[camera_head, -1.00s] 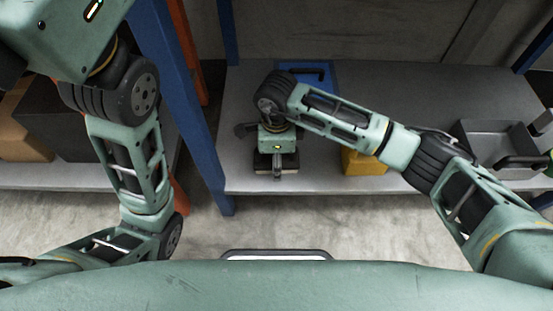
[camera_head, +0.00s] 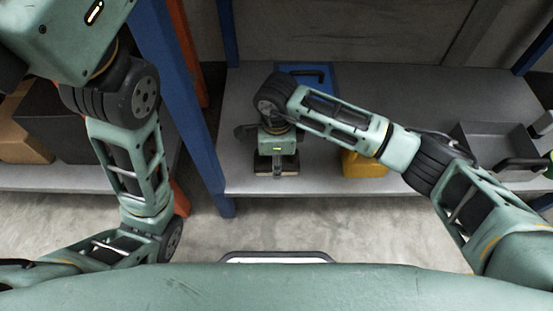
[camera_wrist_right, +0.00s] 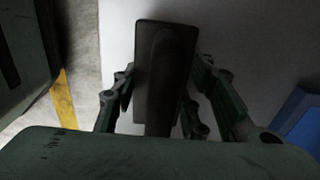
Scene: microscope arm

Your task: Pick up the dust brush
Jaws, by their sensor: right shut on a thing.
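The dust brush (camera_wrist_right: 165,75) is a dark, elongated block in the right wrist view. It sits between the two fingers of my right gripper (camera_wrist_right: 160,112), which is shut on it. In the head view my right gripper (camera_head: 276,166) points down at the front left of the grey shelf, and the brush there is mostly hidden by my wrist. I cannot tell whether the brush touches the shelf. My left arm rises at the left of the head view, and its fingers are out of frame.
The grey shelf (camera_head: 420,90) has free room at the back right. A blue case (camera_head: 318,72) lies behind my right wrist. A yellow box (camera_head: 362,166) stands under my right forearm, and a grey bin (camera_head: 490,143) is at the right. A blue post (camera_head: 190,100) rises left of the shelf.

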